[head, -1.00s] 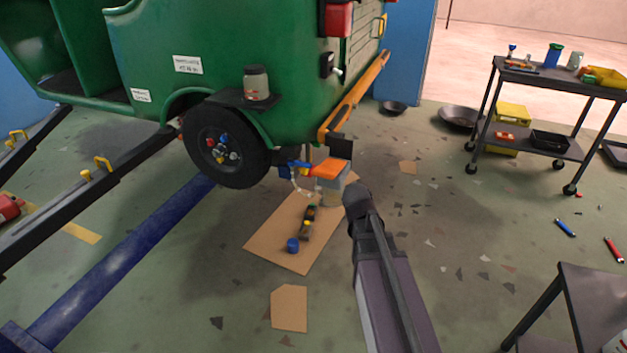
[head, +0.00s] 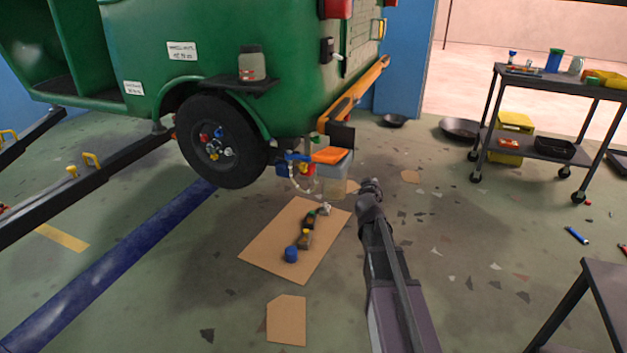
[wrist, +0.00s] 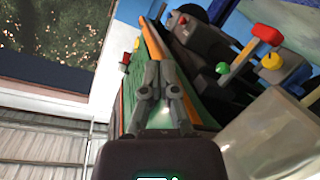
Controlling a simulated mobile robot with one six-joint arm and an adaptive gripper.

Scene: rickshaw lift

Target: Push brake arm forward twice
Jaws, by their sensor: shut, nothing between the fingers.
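The green rickshaw (head: 215,45) fills the upper left of the head view, its wheel (head: 222,142) facing me. A cluster under its rear corner has a blue part (head: 293,157), an orange piece (head: 329,155) and a clear container (head: 333,180). I cannot tell for sure which part is the brake arm. In the wrist view, a lever with a red handle (wrist: 267,34) stands at the upper right, near a yellow knob (wrist: 272,61). My gripper (head: 371,187) is right of the cluster, apart from it in the picture. Its fingers (wrist: 158,65) are together and empty.
A cardboard sheet (head: 265,245) with a blue cup and small parts lies below the cluster. A tool cart (head: 550,146) stands at the right, and a dark table (head: 607,290) is at the lower right. A jar (head: 251,62) sits on the wheel-side shelf. Floor between is mostly clear.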

